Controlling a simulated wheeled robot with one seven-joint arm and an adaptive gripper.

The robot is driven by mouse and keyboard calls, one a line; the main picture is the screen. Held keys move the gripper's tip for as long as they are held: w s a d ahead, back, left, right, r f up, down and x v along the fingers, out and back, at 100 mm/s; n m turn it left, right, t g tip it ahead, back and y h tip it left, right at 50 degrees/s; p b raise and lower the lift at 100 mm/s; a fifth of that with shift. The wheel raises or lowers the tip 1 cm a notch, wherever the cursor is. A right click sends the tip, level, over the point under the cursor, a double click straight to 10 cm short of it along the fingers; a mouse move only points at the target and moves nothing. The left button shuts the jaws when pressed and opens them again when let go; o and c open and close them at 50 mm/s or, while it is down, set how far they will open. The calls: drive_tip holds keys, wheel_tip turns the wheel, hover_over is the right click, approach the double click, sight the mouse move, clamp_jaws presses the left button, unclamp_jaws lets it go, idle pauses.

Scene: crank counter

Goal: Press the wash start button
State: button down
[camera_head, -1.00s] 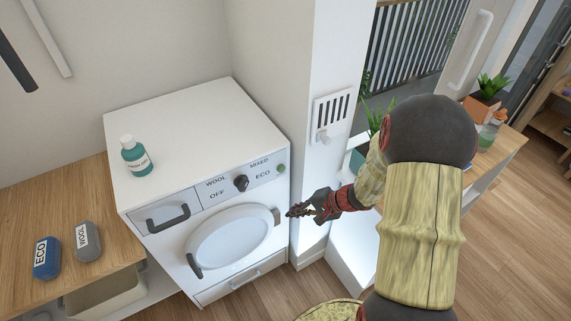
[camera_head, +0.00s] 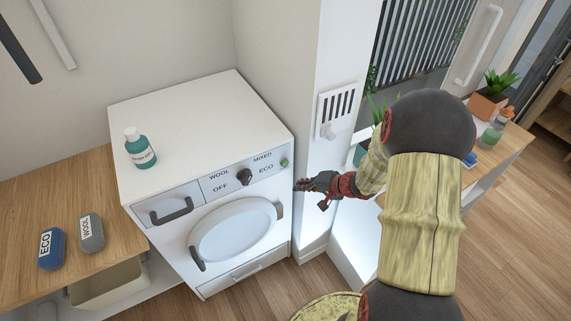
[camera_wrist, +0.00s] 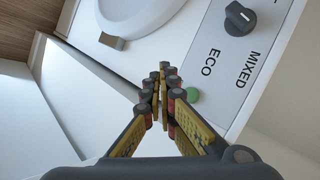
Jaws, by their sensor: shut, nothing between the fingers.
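The white washing machine (camera_head: 185,108) stands against the wall, with a closed round door (camera_head: 232,232) on its front. Its panel carries a dark knob (camera_head: 244,177) among the labels OFF, WOOL, MIXED and ECO. A small green button (camera_head: 284,162) sits at the panel's right end. In the wrist view the button (camera_wrist: 192,95) shows just right of the fingertips, partly beside a finger. My gripper (camera_head: 299,185) is shut and empty, just right of the machine's front and a little below the button. The fingers (camera_wrist: 160,72) also show in the wrist view. Contact with the button is not visible.
A wall pillar with a vented switch plate (camera_head: 333,112) stands right of the machine. A teal bottle (camera_head: 139,149) stands on the machine's top. ECO (camera_head: 51,249) and WOOL (camera_head: 91,232) containers lie on the wooden counter at left. A potted plant (camera_head: 491,100) is at right.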

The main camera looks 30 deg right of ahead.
drive_tip(key=w, duration=0.8)
drive_tip(key=shift+a, duration=0.15)
drive_tip(key=shift+w+b, duration=0.7)
drive_tip(key=shift+w, duration=0.1)
idle(2.1)
drive_tip(key=shift+s, duration=0.1)
drive_tip(key=shift+s+b, duration=0.6)
drive_tip(key=shift+s, duration=0.15)
drive_tip(key=s+b, duration=0.2)
drive_tip(key=s, duration=0.3)
idle(0.4)
idle(0.7)
